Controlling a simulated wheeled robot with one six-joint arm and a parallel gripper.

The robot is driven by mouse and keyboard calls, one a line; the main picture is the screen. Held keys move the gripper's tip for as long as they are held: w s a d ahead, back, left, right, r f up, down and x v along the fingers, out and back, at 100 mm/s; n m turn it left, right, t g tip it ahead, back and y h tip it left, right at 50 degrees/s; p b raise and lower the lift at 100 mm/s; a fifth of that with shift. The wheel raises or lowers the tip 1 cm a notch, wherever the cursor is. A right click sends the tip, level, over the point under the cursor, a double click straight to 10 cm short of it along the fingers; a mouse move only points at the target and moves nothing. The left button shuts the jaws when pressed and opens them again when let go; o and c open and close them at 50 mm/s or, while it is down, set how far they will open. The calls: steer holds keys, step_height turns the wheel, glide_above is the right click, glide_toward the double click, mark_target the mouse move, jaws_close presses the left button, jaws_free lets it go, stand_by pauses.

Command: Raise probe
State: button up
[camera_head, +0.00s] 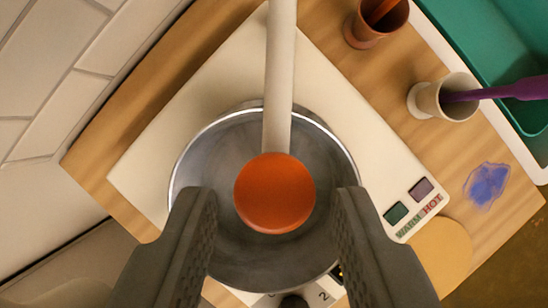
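A probe shows as a pale rod (279,80) that comes in from the top edge and ends in a round orange cap (275,193). The cap sits over the mouth of a metal pot (240,140). Whatever lies below the cap is hidden. My gripper (276,197) is open, with one dark finger on each side of the cap. A gap shows between the cap and each finger, so neither seems to touch it. I cannot tell how the fingertips' height compares with the cap's.
The pot stands on a white hot plate (150,170) with WARM and HOT marks. At right are a terracotta cup (366,30), a pale cup (420,100) with a purple-handled tool (505,91), blue pigment (486,185) and a green tray (480,40). A tiled wall (50,110) is at left.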

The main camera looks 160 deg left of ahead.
steer(key=shift+w+d+f, duration=0.1)
steer(key=shift+w+f, duration=0.05)
steer(key=shift+f, duration=0.35)
jaws_close()
step_height(320, 180, up, 18)
steer(key=shift+f, duration=0.2)
stand_by(0.5)
jaws_free()
